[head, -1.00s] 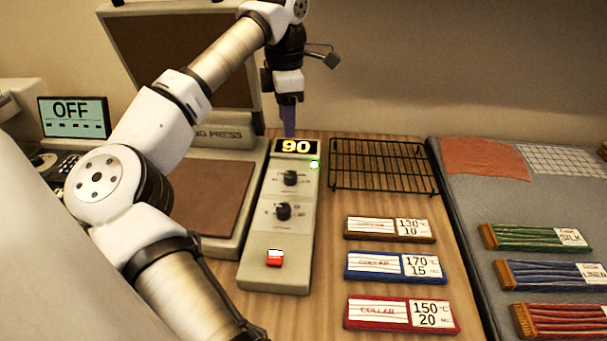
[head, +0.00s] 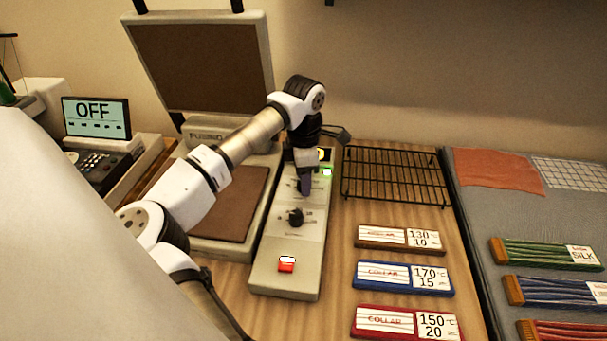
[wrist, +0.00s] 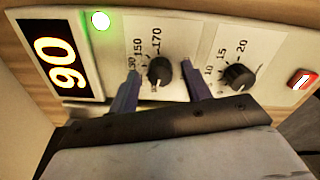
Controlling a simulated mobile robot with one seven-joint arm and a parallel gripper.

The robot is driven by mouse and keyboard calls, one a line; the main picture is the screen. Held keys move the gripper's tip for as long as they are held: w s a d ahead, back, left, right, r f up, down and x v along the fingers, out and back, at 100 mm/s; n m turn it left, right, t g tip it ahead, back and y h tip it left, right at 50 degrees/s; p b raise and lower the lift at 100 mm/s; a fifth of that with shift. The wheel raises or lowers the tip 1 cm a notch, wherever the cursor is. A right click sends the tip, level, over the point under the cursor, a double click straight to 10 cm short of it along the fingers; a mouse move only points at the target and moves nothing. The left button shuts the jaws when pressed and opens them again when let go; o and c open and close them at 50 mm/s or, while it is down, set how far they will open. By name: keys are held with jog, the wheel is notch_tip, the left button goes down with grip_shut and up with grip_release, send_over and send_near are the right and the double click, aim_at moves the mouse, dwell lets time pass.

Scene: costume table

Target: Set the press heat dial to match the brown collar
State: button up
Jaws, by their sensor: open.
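The brown collar card (head: 397,237) lies on the table and reads 130 and 10. The press control box (head: 285,283) stands left of it. In the wrist view its display (wrist: 62,57) reads 90, turned sideways. The heat dial (wrist: 160,70), a black knob, is ringed by marks 130, 150 and 170. My gripper (wrist: 162,72) is open, its two fingers on either side of the heat dial, with gaps to the knob. In the head view my gripper (head: 304,186) is over the heat dial and hides it. I cannot tell whether the fingertips reach knob depth.
The second dial (wrist: 238,77), marked 10, 15 and 20, sits close beside one finger. A red switch (head: 286,264) is at the box's near end. The press plate (head: 228,205) is left, a black rack (head: 396,178) right. Blue (head: 404,278) and red (head: 405,323) collar cards lie nearer.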

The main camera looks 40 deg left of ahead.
jog(key=shift+f, duration=0.15)
jog(key=shift+c, duration=0.4)
jog(key=c, duration=0.9)
